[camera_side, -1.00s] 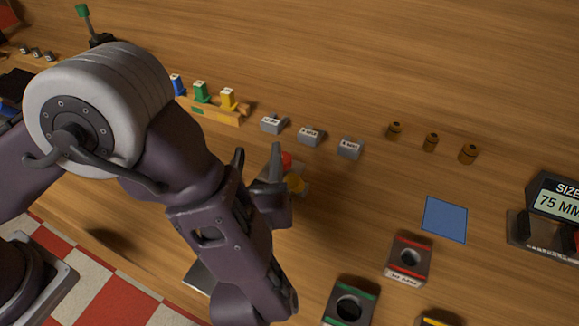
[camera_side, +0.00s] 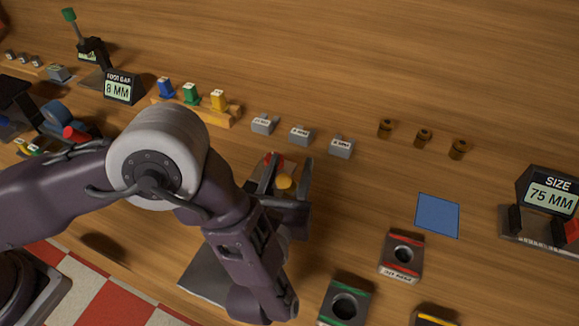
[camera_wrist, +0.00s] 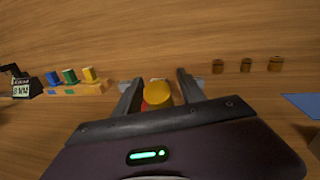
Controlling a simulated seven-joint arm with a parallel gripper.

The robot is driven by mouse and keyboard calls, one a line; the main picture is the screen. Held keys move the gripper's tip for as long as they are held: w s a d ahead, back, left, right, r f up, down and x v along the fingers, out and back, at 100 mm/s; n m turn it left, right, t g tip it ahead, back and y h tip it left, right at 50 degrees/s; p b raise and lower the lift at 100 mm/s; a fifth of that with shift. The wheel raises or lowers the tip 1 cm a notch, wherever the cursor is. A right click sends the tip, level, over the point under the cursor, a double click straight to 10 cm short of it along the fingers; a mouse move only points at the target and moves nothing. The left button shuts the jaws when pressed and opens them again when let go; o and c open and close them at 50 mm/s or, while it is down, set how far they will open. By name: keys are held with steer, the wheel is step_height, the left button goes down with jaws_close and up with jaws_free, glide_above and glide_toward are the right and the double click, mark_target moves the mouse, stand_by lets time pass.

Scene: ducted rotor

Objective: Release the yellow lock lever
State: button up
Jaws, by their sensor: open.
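The yellow lock lever shows as a rounded yellow knob (camera_side: 284,182) in the side view. In the wrist view the yellow knob (camera_wrist: 158,95) lies between my two fingers, with some red behind it. My gripper (camera_side: 289,168) is open, its fingers standing on either side of the knob. In the wrist view my gripper (camera_wrist: 157,80) shows a gap between each finger and the knob.
Several grey labelled blocks (camera_side: 300,134) stand behind the fixture. A wooden rack (camera_side: 195,107) holds blue, green and yellow pegs. Brown cylinders (camera_side: 423,138) and a blue square (camera_side: 437,215) lie to the right. A red-striped block (camera_side: 401,257) and a green-striped block (camera_side: 345,302) stand in front.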

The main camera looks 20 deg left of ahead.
jaws_close()
stand_by(1.3)
